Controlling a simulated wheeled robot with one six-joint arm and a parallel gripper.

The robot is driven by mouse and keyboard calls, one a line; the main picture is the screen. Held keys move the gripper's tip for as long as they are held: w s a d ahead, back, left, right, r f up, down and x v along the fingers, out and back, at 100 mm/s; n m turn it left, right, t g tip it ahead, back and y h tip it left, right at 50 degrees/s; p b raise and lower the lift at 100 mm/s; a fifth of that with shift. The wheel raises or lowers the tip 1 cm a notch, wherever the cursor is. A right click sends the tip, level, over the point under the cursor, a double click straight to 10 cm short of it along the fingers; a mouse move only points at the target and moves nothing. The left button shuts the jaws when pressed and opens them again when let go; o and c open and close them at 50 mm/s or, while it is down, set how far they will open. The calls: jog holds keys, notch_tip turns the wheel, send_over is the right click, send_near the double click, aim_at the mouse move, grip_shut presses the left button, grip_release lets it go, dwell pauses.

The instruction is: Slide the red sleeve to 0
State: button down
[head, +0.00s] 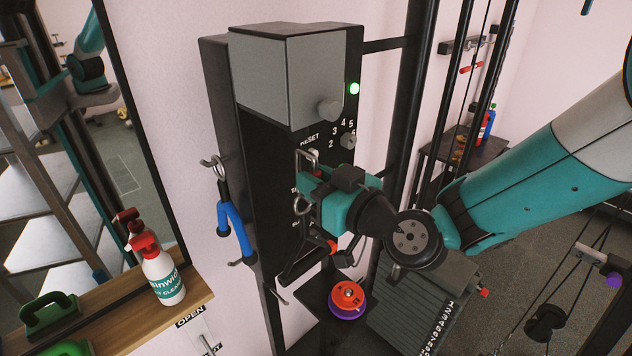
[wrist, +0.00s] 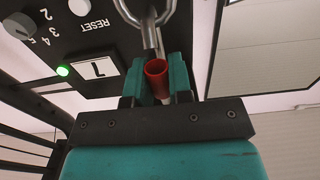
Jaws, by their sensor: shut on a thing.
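The red sleeve (wrist: 157,72) shows in the wrist view as a short hollow tube with its open end towards the camera. It sits between the two teal fingers of my gripper (wrist: 157,84), which are shut on it. A metal shackle (wrist: 147,18) hangs right behind the sleeve. A white panel (wrist: 98,68) with one dark, upside-down character is beside the fingers in the wrist view. I cannot make out a 0 mark.
A dial (head: 348,141) and a lit green lamp (head: 354,88) are on the machine. A blue-handled attachment (head: 236,228) hangs at its left side. Red and purple plates (head: 347,297) lie below my gripper. A spray bottle (head: 160,272) stands on the wooden shelf.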

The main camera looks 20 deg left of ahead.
jog(key=shift+r+p, duration=0.3)
jog(key=shift+r, duration=0.6)
jog(key=c, duration=0.9)
grip_release()
jog(key=shift+c, duration=0.2)
jog(key=shift+f, duration=0.1)
jog(key=shift+d+f+b, duration=0.1)
jog(key=shift+d+b, duration=0.1)
jog(key=shift+b, duration=0.1)
jog(key=b+v, duration=1.2)
jog(key=v, duration=0.4)
jog(key=s+d+f+m+g+h, duration=0.3)
jog(key=s+d+f+h, duration=0.2)
jog(key=d, duration=0.4)
jog(key=s+d+f+m+g+h, duration=0.3)
jog(key=s+d+f+h, duration=0.2)
jog(key=d+h, duration=0.2)
jog(key=shift+s+d+f+m+g+b, duration=0.25)
jog(key=shift+s+d+m+g+b, duration=0.15)
jog(key=shift+d, duration=0.65)
